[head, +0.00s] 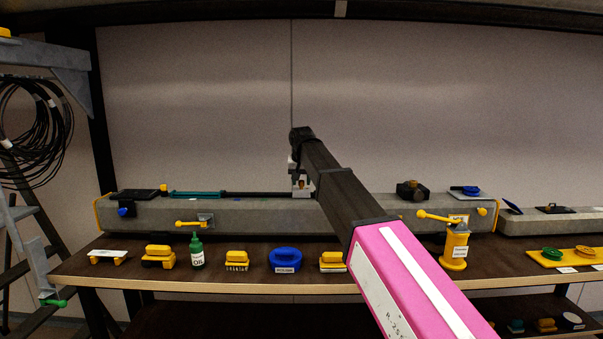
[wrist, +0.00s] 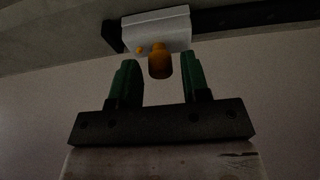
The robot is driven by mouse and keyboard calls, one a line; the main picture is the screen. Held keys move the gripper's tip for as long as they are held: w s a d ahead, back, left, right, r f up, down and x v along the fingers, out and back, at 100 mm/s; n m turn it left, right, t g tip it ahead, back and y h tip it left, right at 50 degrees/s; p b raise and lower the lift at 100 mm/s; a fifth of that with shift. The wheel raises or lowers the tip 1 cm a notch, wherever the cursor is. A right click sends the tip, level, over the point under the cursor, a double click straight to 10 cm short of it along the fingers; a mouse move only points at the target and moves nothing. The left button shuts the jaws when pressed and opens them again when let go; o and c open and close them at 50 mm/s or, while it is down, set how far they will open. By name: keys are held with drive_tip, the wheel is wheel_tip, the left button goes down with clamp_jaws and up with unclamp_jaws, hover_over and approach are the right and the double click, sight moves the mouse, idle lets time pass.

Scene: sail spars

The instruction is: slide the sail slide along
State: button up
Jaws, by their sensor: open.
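The sail slide is a pale grey block with an orange knob. It sits on the dark track (head: 262,194) along the top of the long grey spar (head: 270,212). In the wrist view the block (wrist: 157,20) rides on the dark rail (wrist: 225,17) and its orange knob (wrist: 160,64) points toward my gripper. My gripper (wrist: 160,75) is open, with one green finger on each side of the knob and a gap on both sides. In the head view my arm partly hides the slide, and the fingers are hard to make out there.
A teal piece (head: 196,194) lies on the track left of the slide. A black fitting (head: 412,190) stands on the spar to the right. A green oil bottle (head: 196,252), a blue item (head: 285,260) and a yellow pump-like item (head: 455,248) stand on the bench in front.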

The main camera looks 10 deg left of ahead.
drive_tip(key=shift+w+f, duration=0.25)
drive_tip(key=shift+f, duration=0.4)
drive_tip(key=shift+r, duration=0.15)
drive_tip(key=c, duration=0.7)
drive_tip(key=shift+s+a+r, duration=0.1)
drive_tip(key=shift+s+a, duration=0.7)
drive_tip(key=shift+a, duration=2.5)
drive_tip(key=shift+s+a+f, duration=0.1)
drive_tip(key=shift+s+a, duration=0.75)
drive_tip(key=shift+a, duration=2.4)
drive_tip(key=shift+s+a+r, duration=0.1)
drive_tip(key=shift+s+a, duration=0.7)
drive_tip(key=shift+a, duration=2.6)
drive_tip(key=shift+s+a, duration=0.2)
drive_tip(key=shift+a, duration=0.6)
drive_tip(key=shift+s+a, duration=0.15)
drive_tip(key=shift+a, duration=0.65)
drive_tip(key=o, duration=0.9)
drive_tip(key=shift+o, duration=0.2)
drive_tip(key=v, duration=1)
drive_tip(key=shift+s+d+r, duration=0.15)
drive_tip(key=shift+s+r, duration=0.05)
drive_tip(key=shift+r, duration=0.15)
